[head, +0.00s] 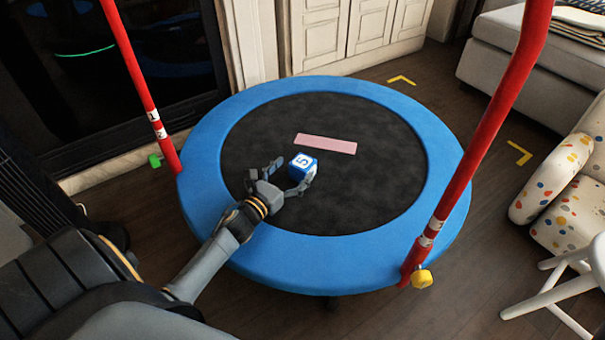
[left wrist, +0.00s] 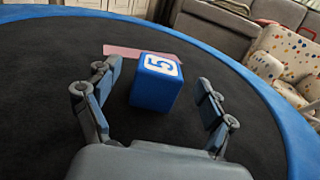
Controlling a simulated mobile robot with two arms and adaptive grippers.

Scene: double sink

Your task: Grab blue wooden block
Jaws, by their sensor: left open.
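My left gripper (head: 287,175) is open, reaching in from the left, close to the block. In the left wrist view the block (left wrist: 156,82) stands between and just ahead of the two spread fingers of my gripper (left wrist: 157,95), with dark mat visible on both sides of it. My right gripper is not in view.
A pink strip (head: 326,144) lies on the mat behind the block. The trampoline's blue padded rim (head: 330,252) surrounds the mat. Red posts rise at the left (head: 137,80) and right (head: 480,130). A spotted chair (head: 570,195) and white stool (head: 570,290) stand at the right.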

